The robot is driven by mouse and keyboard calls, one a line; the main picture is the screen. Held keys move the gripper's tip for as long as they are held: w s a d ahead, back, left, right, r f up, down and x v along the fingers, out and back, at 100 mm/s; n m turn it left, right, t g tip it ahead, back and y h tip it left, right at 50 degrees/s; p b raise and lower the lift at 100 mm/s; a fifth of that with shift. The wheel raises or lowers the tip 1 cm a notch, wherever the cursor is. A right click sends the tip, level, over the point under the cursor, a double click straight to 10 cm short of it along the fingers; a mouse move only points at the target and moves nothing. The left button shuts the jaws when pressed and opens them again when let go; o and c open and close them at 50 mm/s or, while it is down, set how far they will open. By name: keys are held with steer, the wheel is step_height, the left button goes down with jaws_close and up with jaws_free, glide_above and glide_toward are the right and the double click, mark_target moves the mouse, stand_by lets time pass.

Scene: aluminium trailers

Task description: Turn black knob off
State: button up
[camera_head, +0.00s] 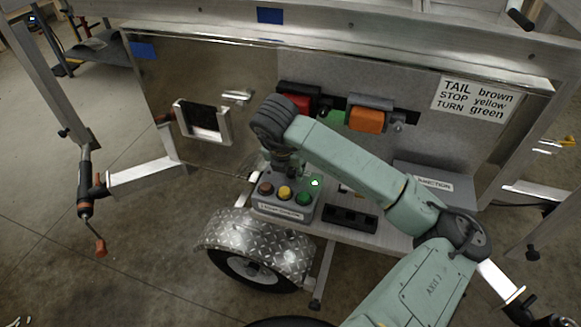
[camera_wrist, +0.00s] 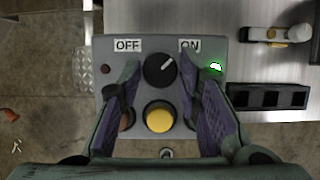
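The black knob (camera_wrist: 160,70) sits at the top of a grey control box, between the OFF label (camera_wrist: 127,45) and the ON label (camera_wrist: 190,45). Its white pointer line tilts up and right, toward ON. The green light (camera_wrist: 215,67) beside ON is lit; the red light (camera_wrist: 106,69) beside OFF looks dark. My gripper (camera_wrist: 159,74) is open, with one purple finger on each side of the knob and visible gaps between. In the head view, the control box (camera_head: 283,212) stands beside the wheel fender, and my arm hides the knob.
A yellow button (camera_wrist: 159,117) is below the knob, with other buttons partly behind my fingers. A black three-slot holder (camera_wrist: 267,97) is right of the box. Behind the box are a red connector (camera_head: 300,102), an orange connector (camera_head: 366,119) and a panel sign (camera_head: 473,100).

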jaws_close()
steer(key=shift+f+b, duration=0.1)
steer(key=shift+b, duration=0.2)
